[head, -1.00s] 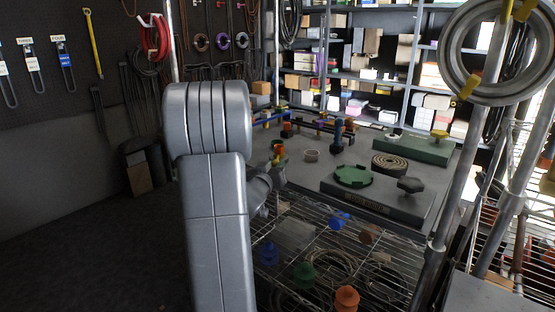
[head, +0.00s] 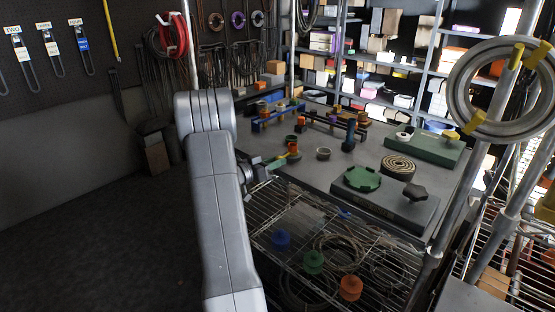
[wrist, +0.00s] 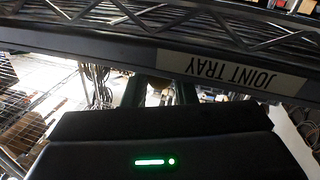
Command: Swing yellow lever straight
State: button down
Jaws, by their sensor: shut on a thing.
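The yellow lever (head: 284,157) is a small yellow bar beside a green and orange fitting (head: 292,147) near the left front edge of the grey bench. My gripper (head: 274,164) reaches in from the left at the lever and is shut on it. The exact grip is too small to make out in the head view. In the wrist view my gripper (wrist: 160,94) shows two dark green fingers with a pale, blurred thing between them, beyond the dark gripper body. The lever's yellow cannot be clearly seen there.
A wire shelf (head: 330,245) with coloured spools lies below the bench (head: 340,155). A label reading JOINT TRAY (wrist: 230,72) appears upside down close above my gripper. A grey block with a green disc (head: 362,179) stands right of the lever.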

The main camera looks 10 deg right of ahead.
jog(key=shift+w, duration=0.1)
dwell(0.3)
jog(key=c, duration=1.2)
grip_release()
jog(key=shift+a, duration=0.1)
jog(key=b+v, duration=0.1)
jog(key=v, duration=1.2)
jog(key=shift+a, duration=0.35)
jog(key=shift+d, duration=0.1)
jog(key=p+x, duration=0.1)
jog(key=x, duration=1.2)
jog(key=shift+d, duration=0.4)
